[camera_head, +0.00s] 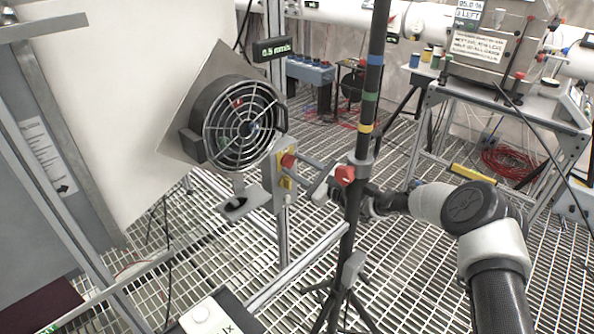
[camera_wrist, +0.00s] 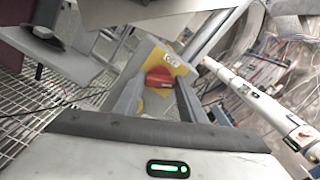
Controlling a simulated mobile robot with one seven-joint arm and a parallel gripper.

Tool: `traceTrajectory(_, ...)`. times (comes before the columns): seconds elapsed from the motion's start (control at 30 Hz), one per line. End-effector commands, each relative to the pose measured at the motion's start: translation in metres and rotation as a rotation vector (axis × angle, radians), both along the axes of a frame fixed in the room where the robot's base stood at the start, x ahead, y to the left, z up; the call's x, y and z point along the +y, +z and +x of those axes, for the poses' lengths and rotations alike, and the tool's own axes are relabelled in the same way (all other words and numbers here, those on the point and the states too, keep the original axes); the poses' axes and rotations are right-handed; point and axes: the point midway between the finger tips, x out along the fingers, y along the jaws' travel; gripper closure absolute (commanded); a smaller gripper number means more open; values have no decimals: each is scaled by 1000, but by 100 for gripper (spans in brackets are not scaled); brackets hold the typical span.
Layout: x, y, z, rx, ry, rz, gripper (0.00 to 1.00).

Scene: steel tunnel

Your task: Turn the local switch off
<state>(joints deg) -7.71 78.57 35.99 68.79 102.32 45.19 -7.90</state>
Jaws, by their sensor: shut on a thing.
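The local switch is a red knob (camera_head: 288,160) on a yellow plate (camera_head: 280,163), fixed to a grey plate on an upright post below the round fan. In the wrist view the red knob (camera_wrist: 160,77) sits on its tilted yellow plate (camera_wrist: 178,60), between my two fingers. My gripper (camera_head: 302,168) reaches it from the right, behind the dark pole. In the wrist view my gripper (camera_wrist: 158,92) is shut on the knob, a finger on either side. The fingers hide part of the knob and plate, and I cannot read its on or off marks.
A dark tripod pole (camera_head: 361,140) with its own red clamp knob (camera_head: 345,174) stands in front of my wrist. The round caged fan (camera_head: 243,122) is just above left of the switch. A metal workbench (camera_head: 500,105) stands at the right.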

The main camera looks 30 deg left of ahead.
Motion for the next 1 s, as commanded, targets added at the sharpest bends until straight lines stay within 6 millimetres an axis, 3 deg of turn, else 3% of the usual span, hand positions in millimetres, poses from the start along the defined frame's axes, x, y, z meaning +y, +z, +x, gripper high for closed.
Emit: traceTrajectory(1.0, 0, -4, -2, -882, 1, -255, 85)
